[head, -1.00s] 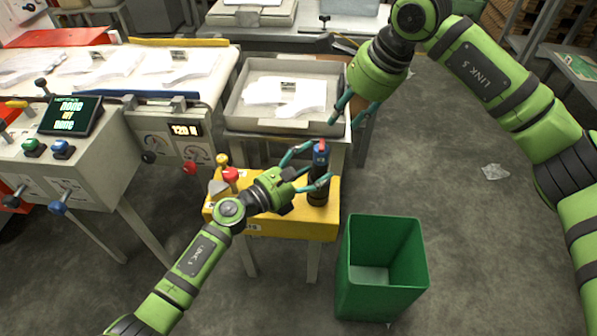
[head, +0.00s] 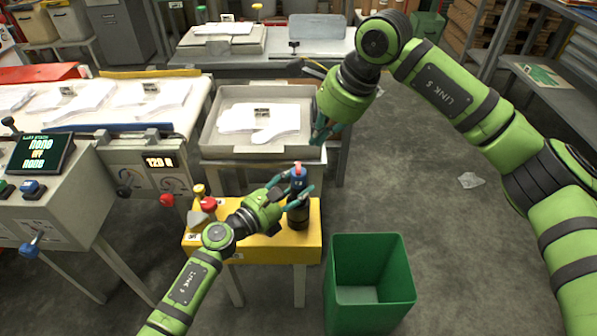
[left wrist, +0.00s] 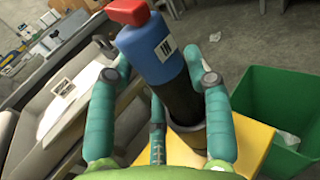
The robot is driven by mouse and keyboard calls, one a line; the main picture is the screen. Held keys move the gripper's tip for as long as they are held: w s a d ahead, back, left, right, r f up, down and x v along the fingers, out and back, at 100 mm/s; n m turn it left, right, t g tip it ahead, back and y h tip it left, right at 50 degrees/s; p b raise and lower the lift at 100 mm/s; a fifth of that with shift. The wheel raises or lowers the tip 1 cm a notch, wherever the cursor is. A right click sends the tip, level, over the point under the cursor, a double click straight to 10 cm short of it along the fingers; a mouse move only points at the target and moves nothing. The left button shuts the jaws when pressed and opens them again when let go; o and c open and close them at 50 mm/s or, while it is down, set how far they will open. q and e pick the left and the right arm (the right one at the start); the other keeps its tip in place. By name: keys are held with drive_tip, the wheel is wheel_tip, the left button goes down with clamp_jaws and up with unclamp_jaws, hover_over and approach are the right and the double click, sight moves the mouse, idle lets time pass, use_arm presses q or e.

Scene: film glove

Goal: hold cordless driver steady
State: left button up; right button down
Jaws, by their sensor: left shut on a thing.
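The cordless driver (head: 298,186) stands upright on the yellow stand (head: 262,245). It has a red top, a blue upper body with a white label and a black lower part. My left gripper (head: 292,197) is shut around it from the left. In the left wrist view the driver (left wrist: 153,48) rises between the teal fingers, its lower end in a dark round base. My right gripper (head: 326,132) hangs at the right edge of the grey tray, its fingers apart and empty, seen partly edge-on.
The grey tray (head: 213,139) behind the stand holds white glove shapes. A yellow and red item (head: 203,203) stands left on the stand. A green bin (head: 368,247) stands at the right front. A control console (head: 45,205) is at the left. Floor at the right is open.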

drive_tip(key=d+r+n+y, duration=0.1)
drive_tip(key=n, duration=1.1)
drive_tip(key=d+r+n+y, duration=0.1)
drive_tip(key=n+y, duration=0.1)
drive_tip(key=n, duration=1)
drive_tip(key=d+r+n+y, duration=0.1)
drive_tip(key=d+n+y, duration=0.1)
drive_tip(key=n, duration=0.9)
drive_tip(key=shift+s+r+n, duration=0.1)
drive_tip(key=shift+s+n, duration=0.3)
hover_over(298, 168)
drive_tip(key=s, duration=0.1)
drive_tip(key=f, duration=0.7)
drive_tip(key=shift+s+d+f, duration=0.1)
drive_tip(key=shift+d+f, duration=0.1)
drive_tip(key=shift+d, duration=0.15)
drive_tip(key=shift+w+d+f, duration=0.1)
drive_tip(key=shift+w+f, duration=0.1)
drive_tip(key=shift+f, duration=0.4)
drive_tip(key=shift+w+d+f, duration=0.1)
drive_tip(key=shift+w+f, duration=0.05)
drive_tip(key=shift+f, duration=0.4)
drive_tip(key=shift+w+f, duration=0.1)
drive_tip(key=shift+f, duration=0.45)
